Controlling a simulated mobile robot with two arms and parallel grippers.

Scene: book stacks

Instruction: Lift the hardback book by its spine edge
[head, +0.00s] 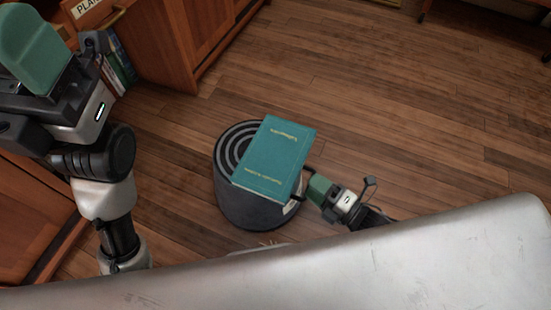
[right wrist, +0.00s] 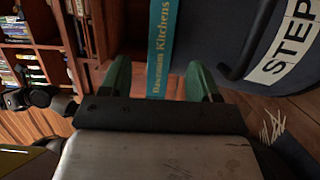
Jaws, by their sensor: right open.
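A teal hardback book (head: 275,158) with gold lettering lies flat on top of a dark round step stool (head: 245,205). In the right wrist view its spine (right wrist: 162,45) shows as a teal strip with lettering ending in "Kitchens". My right gripper (head: 304,186) is at the book's right edge. In the right wrist view its green fingers (right wrist: 159,78) are open, one on each side of the spine, with gaps visible. My left gripper (head: 32,48) is raised at the upper left, far from the book; I cannot tell its opening.
The stool's side carries a "STEP" label (right wrist: 285,45). Wooden cabinets (head: 190,40) and a shelf of books (head: 117,68) stand at the upper left. The wooden floor (head: 400,110) right of the stool is clear.

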